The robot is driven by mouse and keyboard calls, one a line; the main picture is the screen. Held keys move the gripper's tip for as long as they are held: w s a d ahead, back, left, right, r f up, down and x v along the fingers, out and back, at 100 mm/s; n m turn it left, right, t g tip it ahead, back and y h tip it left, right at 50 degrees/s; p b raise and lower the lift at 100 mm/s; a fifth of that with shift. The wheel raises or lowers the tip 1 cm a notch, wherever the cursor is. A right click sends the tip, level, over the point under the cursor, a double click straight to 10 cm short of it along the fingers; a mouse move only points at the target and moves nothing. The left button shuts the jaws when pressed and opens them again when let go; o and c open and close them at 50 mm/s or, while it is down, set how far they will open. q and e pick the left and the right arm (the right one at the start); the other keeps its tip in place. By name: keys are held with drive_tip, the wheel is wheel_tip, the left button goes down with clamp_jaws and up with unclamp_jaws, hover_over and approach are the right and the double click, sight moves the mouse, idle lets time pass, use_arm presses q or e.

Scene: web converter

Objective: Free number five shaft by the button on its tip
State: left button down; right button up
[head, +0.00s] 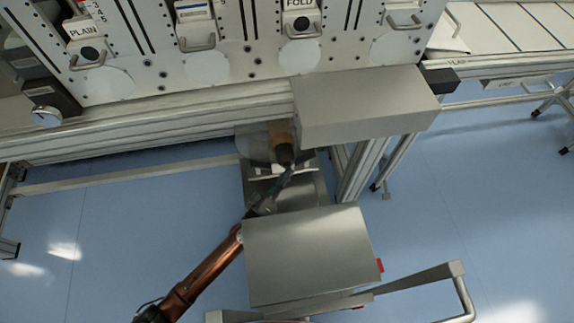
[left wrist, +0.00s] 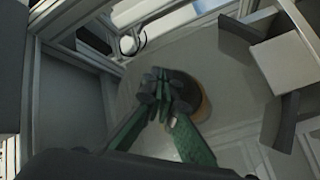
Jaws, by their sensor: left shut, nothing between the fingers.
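A shaft end (head: 284,154) with a dark tip and a tan core (head: 281,133) sticks out below the machine frame, in front of a pale round disc. No number is readable on it. My left gripper (head: 288,172) reaches up from the lower left, with its fingertips at or very near the dark tip. In the left wrist view the greenish fingers (left wrist: 165,92) are shut and empty, in front of the dark round shaft end (left wrist: 183,90) and the tan core (left wrist: 203,103). The fingertips hide the middle of the tip, so the button cannot be made out. My right gripper is not in view.
A grey box (head: 365,103) juts from the frame just right of the shaft. A grey cart-like unit (head: 310,255) stands below it. The white panel (head: 240,70) with handles and labels is above. Blue floor (head: 130,220) is open at the left.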

use_arm(q)
drive_tip(key=s+d+p, duration=0.1)
drive_tip(key=s, duration=0.5)
drive_tip(key=shift+p, duration=0.3)
drive_tip(key=shift+d, duration=0.1)
